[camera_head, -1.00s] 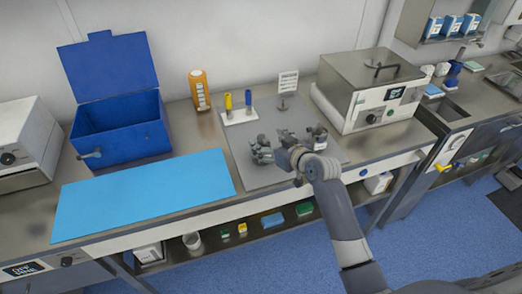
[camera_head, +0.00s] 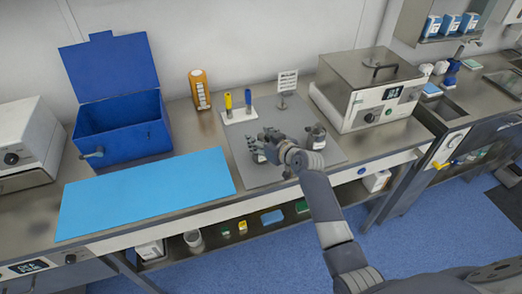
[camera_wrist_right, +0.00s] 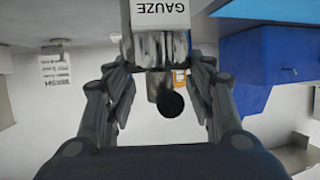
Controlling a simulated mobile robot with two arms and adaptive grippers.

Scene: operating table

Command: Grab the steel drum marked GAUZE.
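The steel drum (camera_wrist_right: 160,45) with the white GAUZE label (camera_wrist_right: 160,14) is at the top middle of the right wrist view, with a dark round knob (camera_wrist_right: 171,104) beyond it. My right gripper (camera_wrist_right: 162,68) has its fingers spread on either side of the drum; they look apart from its sides, though contact is hard to judge. In the head view my right gripper (camera_head: 267,145) is over the grey mat, and a small part of the drum (camera_head: 258,157) shows below the fingers. My left gripper is not in view.
A second steel drum (camera_head: 316,137) stands to the right on the grey mat (camera_head: 262,178). Behind are a handle rack (camera_head: 239,115), a small sign (camera_head: 287,82) and an orange bottle (camera_head: 200,90). A blue box (camera_head: 125,128) and bare blue sheet (camera_head: 145,195) lie left; a steel sterilizer (camera_head: 368,90) is right.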

